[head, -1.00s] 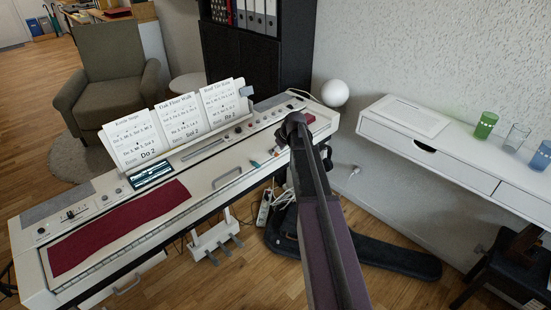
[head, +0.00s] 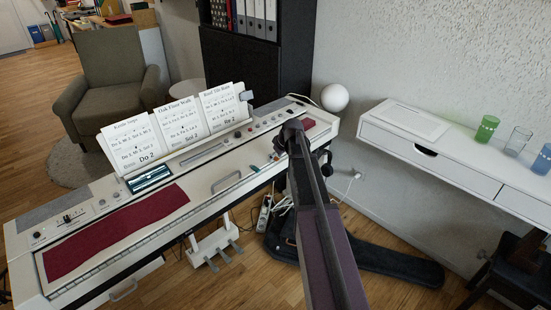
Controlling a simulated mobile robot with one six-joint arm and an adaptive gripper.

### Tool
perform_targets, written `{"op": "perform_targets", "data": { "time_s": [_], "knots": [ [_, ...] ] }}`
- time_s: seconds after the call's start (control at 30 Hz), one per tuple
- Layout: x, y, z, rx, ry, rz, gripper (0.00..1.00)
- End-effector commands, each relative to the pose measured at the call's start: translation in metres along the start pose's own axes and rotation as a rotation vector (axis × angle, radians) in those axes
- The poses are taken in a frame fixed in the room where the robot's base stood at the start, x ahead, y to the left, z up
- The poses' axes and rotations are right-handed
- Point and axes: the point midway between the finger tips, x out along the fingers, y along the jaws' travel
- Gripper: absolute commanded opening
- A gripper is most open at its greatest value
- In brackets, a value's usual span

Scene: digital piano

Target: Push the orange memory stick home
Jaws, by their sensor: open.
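The white digital piano (head: 215,192) runs diagonally across the left half of the head view. Small coloured items lie near its right front edge: a teal one (head: 253,168) and a tiny reddish-orange spot (head: 272,157). I cannot tell whether that spot is the orange memory stick, nor how far any stick sits in a port. My arm reaches over the piano's right end and hides part of it. My gripper (head: 325,160) shows only as a small dark shape beside the arm's far end; it is open, and its fingertips and any contact are hidden.
Music sheets (head: 181,125) stand on the piano, and a red cloth (head: 115,230) covers part of it. A white round lamp (head: 335,97) is behind its right end. A white wall desk (head: 455,165) with glasses is at the right. A dark case (head: 385,262) lies on the floor.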

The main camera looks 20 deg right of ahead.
Motion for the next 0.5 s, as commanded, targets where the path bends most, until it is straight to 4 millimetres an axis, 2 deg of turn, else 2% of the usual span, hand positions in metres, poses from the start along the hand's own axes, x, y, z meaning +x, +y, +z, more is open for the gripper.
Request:
{"op": "perform_targets", "data": {
  "time_s": [0.03,0.07,0.23,0.27,0.5],
  "knots": [
    [0.0,0.0,0.0,0.0,0.0,0.0,0.6],
    [0.0,0.0,0.0,0.0,0.0,0.0,0.54],
    [0.0001,0.0001,0.0,0.0,0.0,0.0,0.04],
    [0.0001,0.0001,0.0,0.0,0.0,0.0,0.0],
    [-0.0002,0.0003,-0.0002,0.0,-0.001,0.0,0.0]
  ]
}}
